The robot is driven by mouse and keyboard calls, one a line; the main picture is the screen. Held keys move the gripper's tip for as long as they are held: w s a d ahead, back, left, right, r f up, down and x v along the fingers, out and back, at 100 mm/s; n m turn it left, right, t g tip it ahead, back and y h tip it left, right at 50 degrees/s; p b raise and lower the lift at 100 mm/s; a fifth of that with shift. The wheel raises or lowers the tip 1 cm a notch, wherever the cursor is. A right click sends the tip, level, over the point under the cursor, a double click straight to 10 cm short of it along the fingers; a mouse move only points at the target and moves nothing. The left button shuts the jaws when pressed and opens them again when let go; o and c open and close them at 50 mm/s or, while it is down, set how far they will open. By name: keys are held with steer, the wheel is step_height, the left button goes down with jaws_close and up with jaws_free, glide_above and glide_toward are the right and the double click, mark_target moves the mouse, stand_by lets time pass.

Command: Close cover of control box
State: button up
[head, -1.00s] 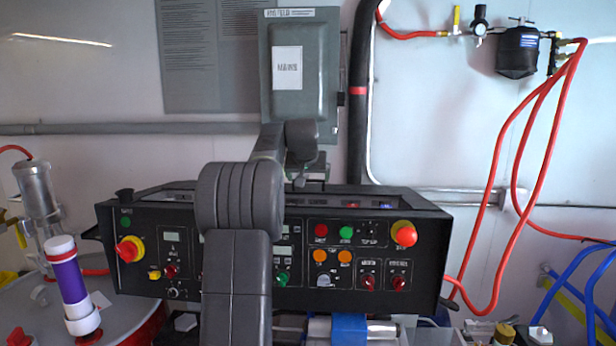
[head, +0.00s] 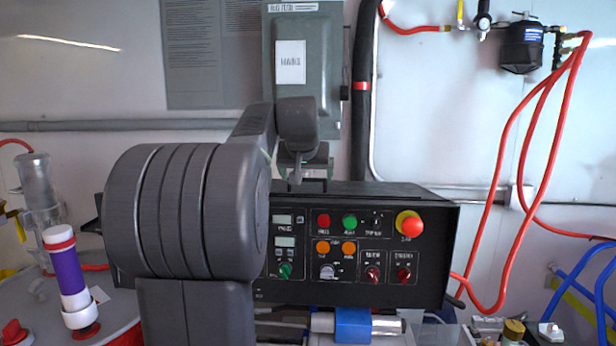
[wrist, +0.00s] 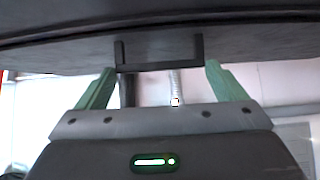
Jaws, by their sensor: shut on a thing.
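The black control box (head: 385,245) stands in the middle of the head view, its sloped front carrying buttons and knobs. Its dark cover (head: 390,191) shows as a thin, nearly flat black top, with no inner parts visible; my arm hides the left part. A small black handle (head: 312,186) stands on the cover. My gripper (head: 302,172) is at this handle. In the wrist view my gripper (wrist: 159,66) has its green fingers at both ends of the handle (wrist: 119,53), shut on it. I cannot tell whether the cover is fully seated.
A grey switch box (head: 303,80) and a black pipe (head: 361,120) are on the wall behind. Red hoses (head: 500,190) hang at the right. A purple and white cylinder (head: 68,278) stands at the left. Small items lie at the lower right.

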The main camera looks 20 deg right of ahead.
steer(key=shift+s+a, duration=0.15)
steer(key=shift+s, duration=0.25)
steer(key=o, duration=1.1)
steer(key=v, duration=1.4)
steer(key=shift+s+b, duration=0.2)
steer(key=shift+b, duration=0.25)
steer(key=x, duration=1.4)
steer(key=shift+w+p, duration=0.15)
steer(key=shift+p, duration=0.25)
steer(key=shift+w, duration=0.2)
